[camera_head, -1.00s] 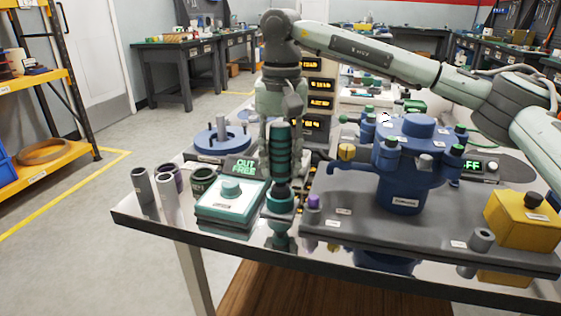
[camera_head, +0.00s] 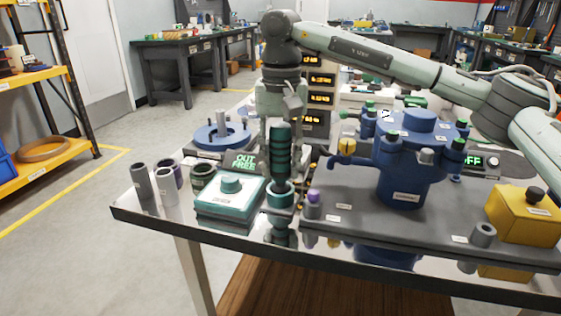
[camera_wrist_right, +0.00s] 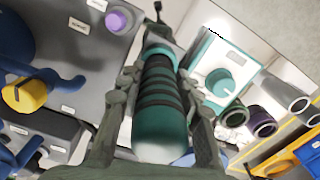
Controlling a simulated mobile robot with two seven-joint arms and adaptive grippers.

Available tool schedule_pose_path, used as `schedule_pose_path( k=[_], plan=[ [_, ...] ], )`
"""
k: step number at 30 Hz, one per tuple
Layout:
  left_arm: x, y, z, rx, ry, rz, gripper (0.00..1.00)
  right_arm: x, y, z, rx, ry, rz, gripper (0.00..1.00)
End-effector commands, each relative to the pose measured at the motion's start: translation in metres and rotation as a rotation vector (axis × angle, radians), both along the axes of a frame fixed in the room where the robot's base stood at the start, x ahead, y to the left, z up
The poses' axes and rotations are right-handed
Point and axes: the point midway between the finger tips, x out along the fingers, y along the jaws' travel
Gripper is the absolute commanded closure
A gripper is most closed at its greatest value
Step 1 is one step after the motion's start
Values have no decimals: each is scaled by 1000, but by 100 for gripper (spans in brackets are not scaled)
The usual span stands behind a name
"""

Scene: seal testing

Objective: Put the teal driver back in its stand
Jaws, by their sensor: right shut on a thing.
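The teal driver (camera_head: 280,146), with dark bands on its handle, is upright near the table's front edge in the head view. My right gripper (camera_head: 281,135) comes down from above and behind and is shut on the driver handle. In the right wrist view the fingers (camera_wrist_right: 158,92) lie on both sides of the banded handle (camera_wrist_right: 160,105). The driver's lower end is in line with a stand with a teal ring (camera_head: 282,197). How deep it sits in the ring I cannot tell. My left gripper is not in view.
A teal-and-white box with a round knob (camera_head: 231,184) stands close left of the stand. Several open tubes (camera_head: 167,187) stand further left. A grey plate (camera_head: 345,228) with a blue valve body (camera_head: 405,160) and a yellow box (camera_head: 520,212) lie to the right.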

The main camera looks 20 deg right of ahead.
Motion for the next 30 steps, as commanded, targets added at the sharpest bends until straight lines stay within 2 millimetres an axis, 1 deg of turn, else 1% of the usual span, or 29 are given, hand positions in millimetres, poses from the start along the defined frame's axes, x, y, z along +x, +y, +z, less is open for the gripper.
schedule_pose_path(
  k=[24, 25, 30],
  plan=[
    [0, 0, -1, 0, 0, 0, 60, 0, 0, -3, 0, -2, 0, 100],
    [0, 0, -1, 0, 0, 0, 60, 0, 0, -3, 0, -2, 0, 65],
    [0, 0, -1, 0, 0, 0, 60, 0, 0, -3, 1, -1, 0, 43]
  ],
)
